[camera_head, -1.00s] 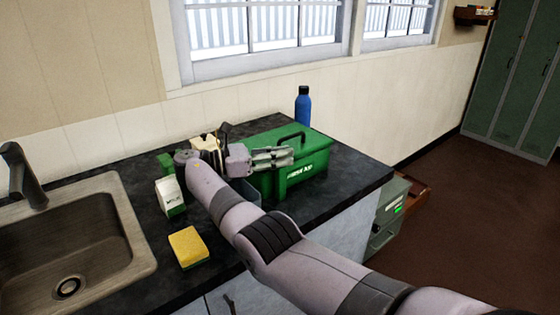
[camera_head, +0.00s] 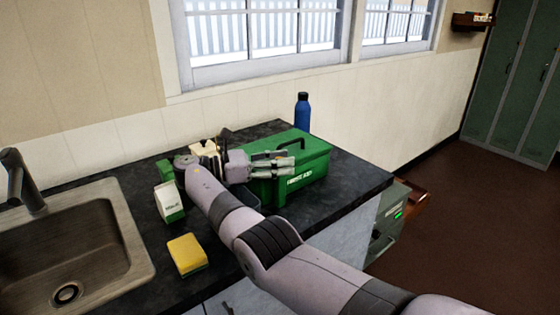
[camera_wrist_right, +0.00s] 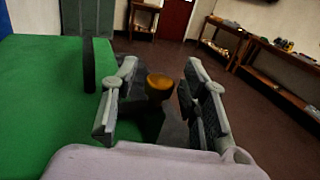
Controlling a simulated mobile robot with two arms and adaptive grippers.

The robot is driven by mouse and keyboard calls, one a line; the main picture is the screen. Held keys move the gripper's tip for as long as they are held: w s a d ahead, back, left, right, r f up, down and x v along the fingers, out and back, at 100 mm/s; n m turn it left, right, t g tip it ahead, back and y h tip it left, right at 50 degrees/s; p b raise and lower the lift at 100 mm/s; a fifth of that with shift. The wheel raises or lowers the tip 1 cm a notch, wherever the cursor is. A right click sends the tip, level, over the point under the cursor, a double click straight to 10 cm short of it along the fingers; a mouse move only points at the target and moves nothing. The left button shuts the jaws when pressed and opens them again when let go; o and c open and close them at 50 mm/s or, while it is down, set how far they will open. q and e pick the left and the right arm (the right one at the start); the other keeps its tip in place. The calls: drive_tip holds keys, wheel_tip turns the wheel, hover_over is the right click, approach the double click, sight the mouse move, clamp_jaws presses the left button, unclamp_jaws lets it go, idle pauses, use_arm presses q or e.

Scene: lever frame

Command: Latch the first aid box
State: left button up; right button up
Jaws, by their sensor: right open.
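The green first aid box (camera_head: 313,157) stands on the dark counter, its lid down and white lettering on the front. A black handle is on its top, and it also shows in the wrist view (camera_wrist_right: 88,65) above the green lid (camera_wrist_right: 45,100). My right gripper (camera_head: 290,167) is in front of the box's upper front, near its left part. In the wrist view its two fingers (camera_wrist_right: 162,105) are apart, with a brown-orange round thing (camera_wrist_right: 159,86) seen between them. I cannot tell what that is. The latch cannot be made out. My left gripper is not in view.
A blue bottle (camera_head: 302,112) stands behind the box. A milk carton (camera_head: 169,201) and a yellow sponge (camera_head: 187,254) are left of my right arm, by the sink (camera_head: 70,245). The counter is clear right of the box. A grey-green case (camera_head: 388,220) stands below the counter's end.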

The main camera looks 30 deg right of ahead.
wheel_tip(320, 180, up, 10)
idle(0.6)
idle(0.4)
